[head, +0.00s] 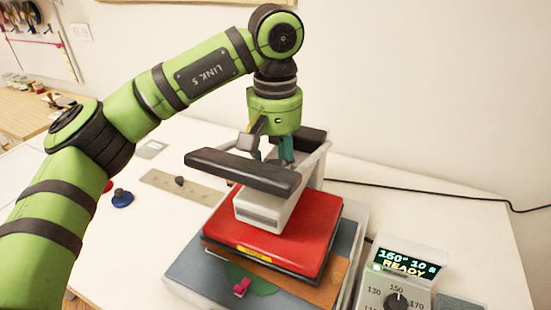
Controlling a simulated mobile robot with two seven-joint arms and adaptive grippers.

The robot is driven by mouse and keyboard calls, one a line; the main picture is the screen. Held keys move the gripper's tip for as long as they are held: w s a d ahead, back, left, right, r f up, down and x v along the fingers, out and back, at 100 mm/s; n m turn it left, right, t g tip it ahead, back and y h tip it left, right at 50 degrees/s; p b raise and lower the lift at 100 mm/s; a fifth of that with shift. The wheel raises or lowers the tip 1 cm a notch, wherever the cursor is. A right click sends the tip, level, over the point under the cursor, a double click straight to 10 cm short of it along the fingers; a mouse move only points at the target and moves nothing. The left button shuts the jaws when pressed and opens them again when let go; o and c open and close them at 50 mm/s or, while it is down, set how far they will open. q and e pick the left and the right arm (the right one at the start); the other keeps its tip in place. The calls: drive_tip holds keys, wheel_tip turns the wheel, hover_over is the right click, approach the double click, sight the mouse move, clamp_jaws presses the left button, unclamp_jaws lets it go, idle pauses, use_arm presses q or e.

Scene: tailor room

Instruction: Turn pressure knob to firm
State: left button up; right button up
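A heat press stands mid-table, with a grey-white head (268,210), a dark padded handle bar (243,172) and a red platen (280,235). My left arm comes in from the left, and my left gripper (270,152) points down just behind the handle bar, over the top of the press. Its fingertips are partly hidden by the bar, so its opening and any contact are unclear. I cannot make out a pressure knob there; that area is covered. A control box (390,285) at lower right has a black dial (398,301) marked 130, 150, 170. My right gripper is not in view.
The display (406,262) reads 160°, 10 and READY. A blue round object (122,198) and a beige strip with a dark knob (180,181) lie left of the press. A black cable (430,187) runs along the back right.

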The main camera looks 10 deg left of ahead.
use_arm(q)
drive_tip(key=shift+s+f, duration=0.1)
drive_tip(key=shift+f, duration=0.05)
drive_tip(key=o, duration=1.1)
drive_tip(key=shift+o, duration=0.2)
wheel_tip(320, 180, up, 12)
